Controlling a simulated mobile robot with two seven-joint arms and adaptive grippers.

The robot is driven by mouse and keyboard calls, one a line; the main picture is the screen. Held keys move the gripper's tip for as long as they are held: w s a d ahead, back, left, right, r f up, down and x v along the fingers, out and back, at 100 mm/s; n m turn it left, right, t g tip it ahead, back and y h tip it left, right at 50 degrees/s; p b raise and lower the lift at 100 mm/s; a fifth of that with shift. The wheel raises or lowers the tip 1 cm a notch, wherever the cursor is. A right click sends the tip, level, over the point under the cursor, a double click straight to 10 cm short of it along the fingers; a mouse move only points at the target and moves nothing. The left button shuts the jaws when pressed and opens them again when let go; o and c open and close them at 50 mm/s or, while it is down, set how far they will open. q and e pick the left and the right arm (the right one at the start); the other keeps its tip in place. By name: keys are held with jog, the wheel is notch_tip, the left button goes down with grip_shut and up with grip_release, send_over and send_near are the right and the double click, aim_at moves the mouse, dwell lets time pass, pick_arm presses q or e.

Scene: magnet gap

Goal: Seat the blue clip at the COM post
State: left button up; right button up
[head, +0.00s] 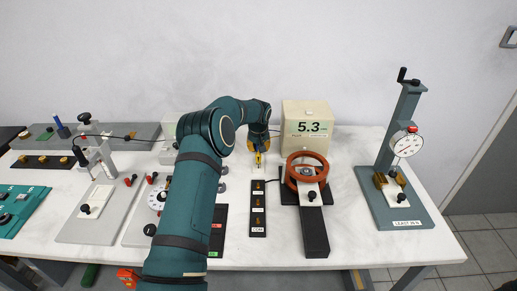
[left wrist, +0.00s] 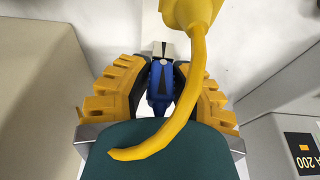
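My left gripper (head: 258,156) hangs above the far end of a black terminal strip (head: 258,202), apart from it. In the left wrist view my left gripper (left wrist: 162,82) has its yellow-backed fingers closed on both sides of the blue clip (left wrist: 161,80), whose metal jaws point away from the camera. My right gripper is not in view.
A cream meter (head: 305,118) reading 5.3 stands behind a red coil ring (head: 307,168) on a black bar (head: 314,232), right of the strip. A dial-gauge stand (head: 400,190) is farther right. My left arm hides part of the bench (head: 350,225) to the left.

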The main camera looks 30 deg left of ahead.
pick_arm(q)
grip_shut()
